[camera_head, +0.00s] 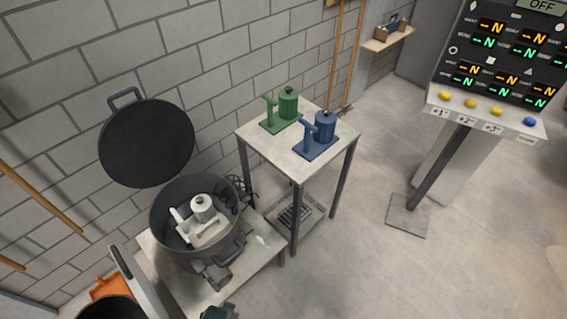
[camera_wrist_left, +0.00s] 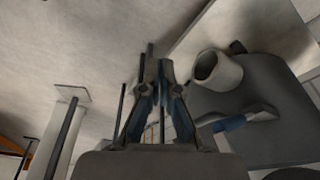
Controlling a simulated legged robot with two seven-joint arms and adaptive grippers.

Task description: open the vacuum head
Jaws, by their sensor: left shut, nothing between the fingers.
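A dark grey round vessel (camera_head: 171,242) stands on a low pale table, apparently the vacuum chamber. Its dark round lid (camera_head: 146,143) with a loop handle stands raised behind it, so the vessel is open. A white device (camera_head: 203,228) with a cylinder and a handle sits inside. My left gripper (camera_wrist_left: 155,72) shows in the left wrist view with its fingers together and nothing between them. A pale cylinder (camera_wrist_left: 218,70) is to the right of the fingers there; I cannot tell whether it touches them. I cannot make out my left gripper clearly in the head view. My right gripper is not in view.
A small table (camera_head: 282,152) holds a green device (camera_head: 287,105) and a blue device (camera_head: 323,128). A control panel (camera_head: 490,60) stands at the right. An orange object (camera_head: 110,287) is at the lower left. Floor in front of the small table is clear.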

